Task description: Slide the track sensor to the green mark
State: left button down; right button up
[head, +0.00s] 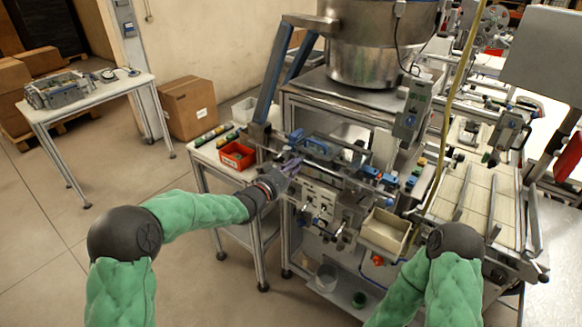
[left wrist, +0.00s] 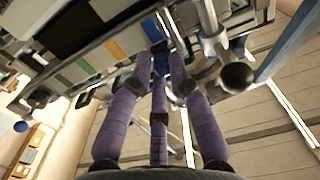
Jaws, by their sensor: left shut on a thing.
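My left gripper (head: 292,166) reaches the front of the machine at the left part of its track. In the left wrist view its purple fingers (left wrist: 162,62) are closed around a small blue part, which appears to be the track sensor (left wrist: 160,65); the fingers hide most of it. A rail with coloured patches (left wrist: 98,57) runs beside the fingers in the left wrist view. A green patch (left wrist: 85,65), likely the green mark, lies on it to the left of the fingers, apart from the held part. My right gripper is out of view.
A red bin (head: 237,155) stands on a side table left of the machine. A black ball knob (left wrist: 236,77) is close to the right of the fingers. A cream bin (head: 385,231) hangs on the machine's front right. A big steel bowl (head: 368,50) sits above the track.

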pick_arm(q)
jog(key=s+d+b, duration=0.3)
jog(key=s+d, duration=0.1)
jog(key=d, duration=0.2)
jog(key=shift+s+d+f, duration=0.15)
jog(key=shift+s+d, duration=0.15)
jog(key=shift+s, duration=0.1)
jog(key=c, duration=1.2)
grip_release()
jog(key=shift+c, duration=0.2)
jog(key=v, duration=1.2)
